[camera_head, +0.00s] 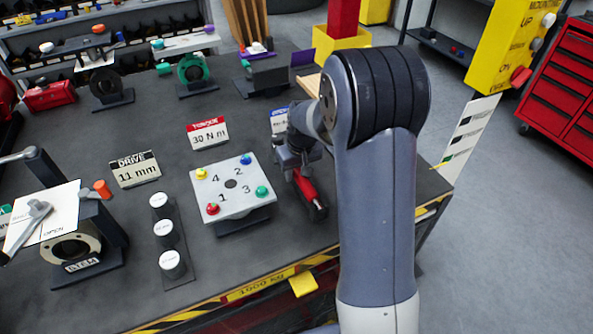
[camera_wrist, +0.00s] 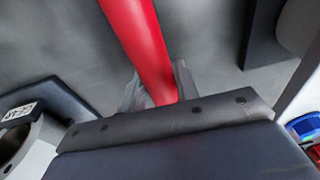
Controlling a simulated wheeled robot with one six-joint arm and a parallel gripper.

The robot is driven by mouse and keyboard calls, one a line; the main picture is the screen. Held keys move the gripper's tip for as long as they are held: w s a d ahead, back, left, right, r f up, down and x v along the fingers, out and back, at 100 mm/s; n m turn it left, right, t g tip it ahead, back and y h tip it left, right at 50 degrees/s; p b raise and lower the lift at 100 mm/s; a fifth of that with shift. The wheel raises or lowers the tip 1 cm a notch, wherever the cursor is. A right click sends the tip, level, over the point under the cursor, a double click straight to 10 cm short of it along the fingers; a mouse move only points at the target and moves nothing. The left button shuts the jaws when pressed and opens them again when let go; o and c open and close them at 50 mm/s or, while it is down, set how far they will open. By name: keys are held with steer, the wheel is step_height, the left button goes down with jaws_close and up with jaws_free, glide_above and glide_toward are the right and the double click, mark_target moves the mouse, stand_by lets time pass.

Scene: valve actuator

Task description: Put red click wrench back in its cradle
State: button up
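The red click wrench (camera_head: 306,188) is under my gripper (camera_head: 299,163) in the head view, right of the white numbered plate. Its red handle points toward the table's front edge and ends in a dark part. In the wrist view the red handle (camera_wrist: 140,40) runs between the two grey fingers of my gripper (camera_wrist: 156,88). The fingers sit close on both sides of it and appear shut on it. My arm hides part of the wrench and the table behind it. I cannot make out the cradle clearly in either view.
The white plate (camera_head: 230,185) with coloured knobs stands just left of my gripper. Torque sign (camera_head: 208,133), drive sign (camera_head: 134,169) and three white-topped posts (camera_head: 165,234) stand farther left. The table's front edge has hazard tape (camera_head: 262,286). A yellow control box (camera_head: 510,40) stands at right.

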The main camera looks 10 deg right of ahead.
steer(key=o, duration=0.5)
steer(key=shift+c, duration=0.2)
steer(key=r, duration=0.3)
steer(key=s+r, duration=0.1)
steer(key=r, duration=0.3)
steer(key=s+r+b, duration=0.1)
steer(key=r, duration=0.2)
steer(key=shift+d+r, duration=0.3)
steer(key=shift+r, duration=0.05)
steer(key=f, duration=0.3)
steer(key=w+f, duration=0.1)
steer(key=f, duration=0.3)
steer(key=w+f+p, duration=0.1)
steer(key=f, duration=0.3)
steer(key=shift+a, duration=0.3)
steer(key=shift+r+p, duration=0.35)
steer(key=shift+r, duration=0.35)
